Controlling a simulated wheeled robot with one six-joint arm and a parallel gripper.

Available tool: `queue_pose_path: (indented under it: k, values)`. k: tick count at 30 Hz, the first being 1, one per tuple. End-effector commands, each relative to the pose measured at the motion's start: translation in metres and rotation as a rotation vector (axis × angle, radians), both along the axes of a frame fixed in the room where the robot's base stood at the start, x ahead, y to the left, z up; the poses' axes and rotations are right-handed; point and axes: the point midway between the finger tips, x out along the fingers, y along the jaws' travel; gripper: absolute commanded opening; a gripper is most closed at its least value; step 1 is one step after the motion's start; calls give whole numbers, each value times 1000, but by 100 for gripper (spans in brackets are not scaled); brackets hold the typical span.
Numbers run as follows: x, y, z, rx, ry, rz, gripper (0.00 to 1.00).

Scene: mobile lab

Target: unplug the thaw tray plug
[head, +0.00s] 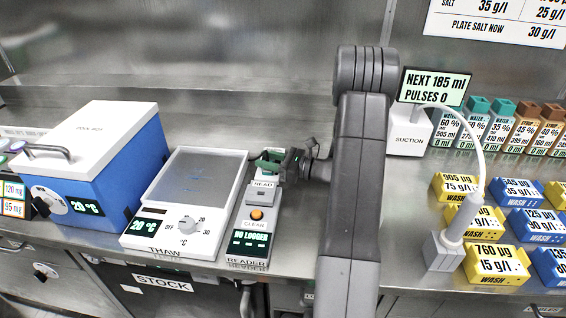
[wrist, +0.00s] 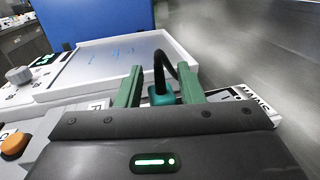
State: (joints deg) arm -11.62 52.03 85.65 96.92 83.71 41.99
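The white thaw tray (head: 137,225), labelled THAW, stands on the bench and its display reads 20 °C. Its edge also shows in the wrist view (wrist: 60,92). A teal plug (wrist: 161,96) with a black cable (wrist: 160,65) arching up from it shows in the wrist view. My gripper (wrist: 160,85) has its two green fingers apart, one on each side of the plug, with small gaps visible. In the head view my gripper (head: 270,160) is low behind the reader; the plug is not distinguishable there. The plug's lower part and socket are hidden.
A white strip labelled MAINS (wrist: 258,96) lies right of the fingers. The reader (head: 250,248) reads NO LOGGER and sits right of the tray. A blue cool box (head: 115,165) is at left.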

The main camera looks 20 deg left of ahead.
Motion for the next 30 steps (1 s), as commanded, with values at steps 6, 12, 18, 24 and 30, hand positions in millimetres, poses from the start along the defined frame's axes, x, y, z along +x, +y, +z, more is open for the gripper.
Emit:
queue_pose_path:
  k: [6,12,18,24,30]
  values:
    - [-1,18,0,0,-1,0,34]
    - [0,20,0,0,-1,-1,34]
    - [0,19,0,0,-1,-1,16]
    - [0,19,0,0,-1,-1,0]
    - [-1,19,2,0,-1,0,0]
